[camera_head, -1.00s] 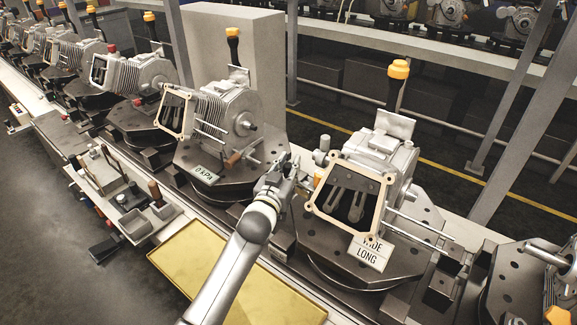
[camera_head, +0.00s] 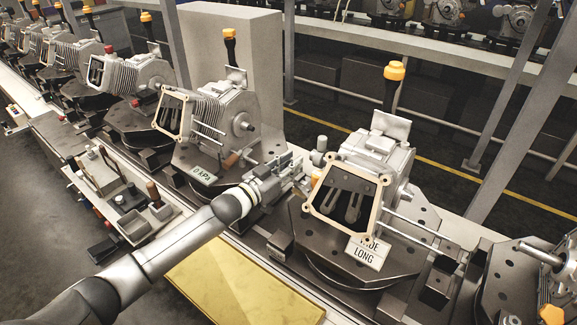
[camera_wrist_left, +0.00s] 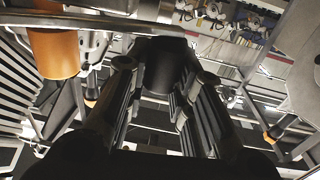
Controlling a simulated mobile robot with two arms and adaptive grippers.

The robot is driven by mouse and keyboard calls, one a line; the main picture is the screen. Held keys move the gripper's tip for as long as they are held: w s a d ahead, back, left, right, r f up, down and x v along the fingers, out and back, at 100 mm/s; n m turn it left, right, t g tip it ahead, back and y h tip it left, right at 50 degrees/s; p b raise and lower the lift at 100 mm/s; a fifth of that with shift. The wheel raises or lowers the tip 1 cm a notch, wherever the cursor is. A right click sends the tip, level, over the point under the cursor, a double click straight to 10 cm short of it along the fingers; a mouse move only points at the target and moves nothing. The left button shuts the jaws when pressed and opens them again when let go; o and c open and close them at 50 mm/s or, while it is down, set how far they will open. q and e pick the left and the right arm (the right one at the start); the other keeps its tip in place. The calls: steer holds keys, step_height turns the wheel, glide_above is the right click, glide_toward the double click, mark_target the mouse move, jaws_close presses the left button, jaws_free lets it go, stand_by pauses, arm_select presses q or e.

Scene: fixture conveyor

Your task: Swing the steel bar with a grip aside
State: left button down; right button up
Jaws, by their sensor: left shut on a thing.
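My left gripper (camera_head: 293,166) is between the two nearest fixtures, its arm reaching in from the lower left. In the left wrist view its fingers (camera_wrist_left: 163,88) are closed around a dark, rounded piece (camera_wrist_left: 165,62), which seems to be the grip of the steel bar. A steel bar (camera_wrist_left: 95,18) crosses the top of that view, just above this piece. In the head view the fingers hide the held piece. My right gripper is not in view.
A finned housing (camera_head: 228,112) with a "0 kPa" plate (camera_head: 204,174) stands left of the gripper. Another housing with a cream-framed opening (camera_head: 345,200) stands close on the right. A yellow tray (camera_head: 235,280) lies below the arm. A tool shelf (camera_head: 128,205) is at left.

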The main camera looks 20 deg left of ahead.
arm_select(q)
steer(key=shift+w+d+m+g+h+b, duration=0.1)
steer(key=shift+w+m+g+h+b, duration=0.1)
steer(key=shift+m+g+h+b, duration=0.6)
steer(key=shift+w+d+m+g+h+b, duration=0.15)
steer(key=shift+m+g+h, duration=0.35)
steer(key=shift+h, duration=0.6)
steer(key=shift+w+d+m+g+h+b, duration=0.1)
steer(key=shift+d+m+g+h+b, duration=0.15)
steer(key=shift+m+g+h+b, duration=0.6)
steer(key=shift+w+d+m+g+h+b, duration=0.1)
steer(key=shift+d+m+g+h+b, duration=0.15)
steer(key=shift+m+g+h+b, duration=0.65)
steer(key=shift+w+d+m+g+h+b, duration=0.1)
steer(key=shift+d+m+g+h+b, duration=0.15)
steer(key=shift+m+g+h+b, duration=0.65)
steer(key=shift+r+y, duration=0.1)
steer(key=shift+y, duration=0.25)
steer(key=c, duration=1.2)
jaws_free()
steer(key=shift+d, duration=0.1)
steer(key=shift+c, duration=0.2)
